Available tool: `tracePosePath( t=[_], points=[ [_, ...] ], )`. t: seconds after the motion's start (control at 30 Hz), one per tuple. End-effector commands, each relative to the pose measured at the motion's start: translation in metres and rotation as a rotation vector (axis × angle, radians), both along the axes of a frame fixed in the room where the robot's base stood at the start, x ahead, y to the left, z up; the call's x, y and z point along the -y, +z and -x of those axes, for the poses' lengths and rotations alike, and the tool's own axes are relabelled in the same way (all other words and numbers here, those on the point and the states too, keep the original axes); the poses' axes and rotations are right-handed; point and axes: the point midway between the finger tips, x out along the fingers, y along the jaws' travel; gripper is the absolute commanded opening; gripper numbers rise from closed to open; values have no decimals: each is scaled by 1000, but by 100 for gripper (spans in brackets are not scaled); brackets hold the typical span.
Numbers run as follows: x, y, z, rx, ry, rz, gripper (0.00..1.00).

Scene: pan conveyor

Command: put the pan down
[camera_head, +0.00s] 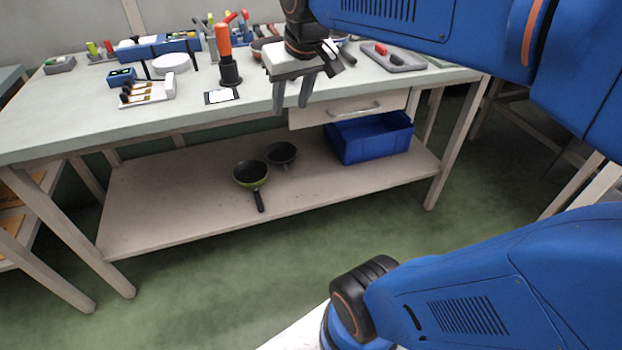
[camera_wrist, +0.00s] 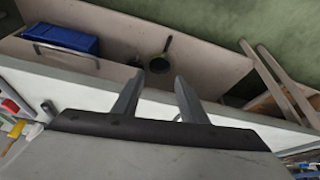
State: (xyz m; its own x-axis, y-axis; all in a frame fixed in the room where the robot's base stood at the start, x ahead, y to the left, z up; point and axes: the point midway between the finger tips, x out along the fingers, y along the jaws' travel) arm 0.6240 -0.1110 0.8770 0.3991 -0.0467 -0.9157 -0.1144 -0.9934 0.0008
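A green-rimmed dark pan (camera_head: 250,174) sits upright on the workbench's lower shelf, its black handle pointing toward the front edge. A smaller dark pan (camera_head: 281,153) sits just behind it to the right. My gripper (camera_head: 292,106) is open and empty, its two fingers apart and pointing down near the tabletop's front edge, above the shelf and clear of both pans. In the wrist view the fingers (camera_wrist: 156,90) are spread, with the green-rimmed pan (camera_wrist: 157,66) beyond them and the other pan mostly hidden.
The lower shelf (camera_head: 150,215) has bare room left of the pans. A blue bin (camera_head: 369,138) stands on its right part, beneath a drawer (camera_head: 350,108). The tabletop (camera_head: 60,115) holds a screwdriver in a black holder (camera_head: 229,70), brushes, a grey tray (camera_head: 394,60) and other tools.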

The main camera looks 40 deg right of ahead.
Motion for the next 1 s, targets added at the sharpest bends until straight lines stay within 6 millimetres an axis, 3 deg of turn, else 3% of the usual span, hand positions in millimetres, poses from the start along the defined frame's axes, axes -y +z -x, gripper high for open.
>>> tracePosePath(
  t=[0.1,0.3,0.47,0.5,0.77,0.87,1.0],
  points=[
    [-17,-31,43,0,37,0,39],
    [-34,-81,101,1,88,1,39],
    [-40,-107,126,1,111,1,39],
    [-40,-110,130,2,114,1,43],
    [-40,-111,130,0,114,1,43],
    [-37,-96,116,-2,101,0,43],
    [-27,-57,80,-4,69,0,43]
  ],
)
